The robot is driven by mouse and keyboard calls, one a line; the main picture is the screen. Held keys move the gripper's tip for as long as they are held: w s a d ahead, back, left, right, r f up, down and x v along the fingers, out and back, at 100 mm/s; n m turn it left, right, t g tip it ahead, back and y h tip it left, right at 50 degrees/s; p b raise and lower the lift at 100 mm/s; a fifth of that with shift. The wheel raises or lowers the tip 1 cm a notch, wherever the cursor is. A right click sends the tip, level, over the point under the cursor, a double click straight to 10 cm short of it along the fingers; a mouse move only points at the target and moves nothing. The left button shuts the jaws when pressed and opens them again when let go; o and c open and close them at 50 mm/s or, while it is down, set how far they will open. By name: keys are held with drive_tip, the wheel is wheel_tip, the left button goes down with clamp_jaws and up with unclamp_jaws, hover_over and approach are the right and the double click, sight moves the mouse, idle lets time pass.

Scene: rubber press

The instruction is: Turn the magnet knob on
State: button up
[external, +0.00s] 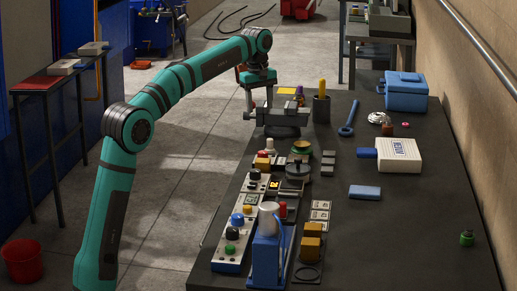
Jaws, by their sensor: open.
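My gripper (259,104) points down at the far left part of the dark table, beside and partly in front of a grey vise (284,119). It is open, and I see nothing between its fingers. A control panel (239,226) with several coloured buttons and a black-topped knob (255,175) lies along the table's left edge, nearer the camera than my gripper. A round black dial-like piece (298,169) stands just right of it. I cannot tell which of these is the magnet knob or how it is set. My gripper is apart from both.
A blue and white cylinder device (267,250) stands at the panel's near end. A dark cup with a yellow handle (321,108), a blue wrench (348,120), a white box (398,156) and a blue toolbox (406,92) are farther right. The table's near right is mostly clear.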

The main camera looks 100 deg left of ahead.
sight(263, 152)
drive_tip(key=f, duration=1.6)
drive_tip(key=shift+w+a, duration=0.25)
drive_tip(key=shift+w, duration=0.15)
drive_tip(key=c, duration=1)
